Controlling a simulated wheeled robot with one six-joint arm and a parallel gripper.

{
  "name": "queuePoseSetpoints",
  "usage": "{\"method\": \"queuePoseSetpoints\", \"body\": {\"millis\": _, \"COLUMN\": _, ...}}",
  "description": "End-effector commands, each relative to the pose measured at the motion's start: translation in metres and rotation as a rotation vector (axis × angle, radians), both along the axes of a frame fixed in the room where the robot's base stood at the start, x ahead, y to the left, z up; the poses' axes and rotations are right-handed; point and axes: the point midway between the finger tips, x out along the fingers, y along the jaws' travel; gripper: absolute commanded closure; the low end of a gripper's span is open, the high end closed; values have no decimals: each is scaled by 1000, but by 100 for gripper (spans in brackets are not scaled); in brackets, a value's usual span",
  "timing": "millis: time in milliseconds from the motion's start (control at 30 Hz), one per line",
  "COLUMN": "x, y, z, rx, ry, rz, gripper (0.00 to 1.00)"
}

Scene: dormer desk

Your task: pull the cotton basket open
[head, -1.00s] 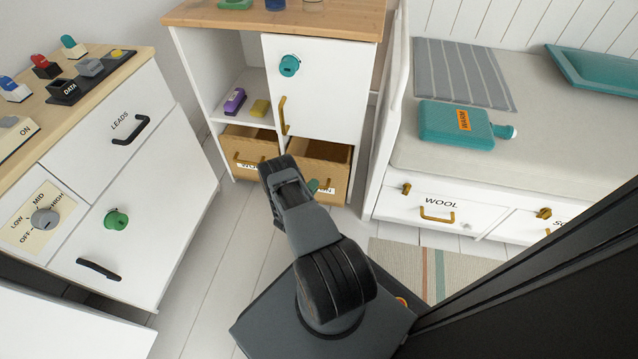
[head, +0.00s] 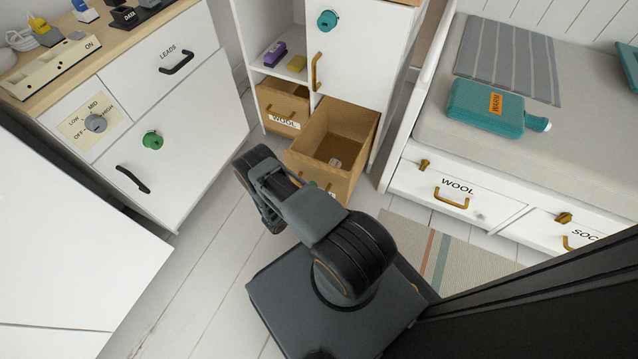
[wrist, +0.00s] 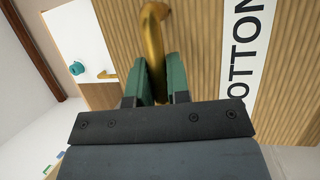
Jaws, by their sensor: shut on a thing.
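The cotton basket (head: 335,122) is the right-hand wicker-brown drawer box at the bottom of the white cabinet. It stands well out from the cabinet, and its open top shows a small pale thing inside. In the head view my arm hides much of the basket's front, and green fingertips (head: 313,184) just show.
The wool basket (head: 284,110) sits to the left in the cabinet. The cabinet's white door (head: 350,50) is shut above. A white drawer unit (head: 190,130) stands left, and a bench with drawers (head: 430,180) stands right. Bare floor (head: 215,230) lies left of my arm.

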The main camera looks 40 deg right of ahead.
Motion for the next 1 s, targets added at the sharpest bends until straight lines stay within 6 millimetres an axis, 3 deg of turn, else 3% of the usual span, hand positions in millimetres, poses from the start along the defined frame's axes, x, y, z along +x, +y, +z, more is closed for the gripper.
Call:
{"method": "queuePoseSetpoints", "body": {"millis": 567, "x": 1, "y": 12, "z": 0, "rx": 0, "ry": 0, "rz": 6, "gripper": 100}}
{"method": "queuePoseSetpoints", "body": {"millis": 600, "x": 1, "y": 12, "z": 0, "rx": 0, "ry": 0, "rz": 6, "gripper": 79}}
{"method": "queuePoseSetpoints", "body": {"millis": 800, "x": 1, "y": 10, "z": 0, "rx": 0, "ry": 0, "rz": 3, "gripper": 60}}
{"method": "queuePoseSetpoints", "body": {"millis": 1000, "x": 0, "y": 10, "z": 0, "rx": 0, "ry": 0, "rz": 2, "gripper": 59}}
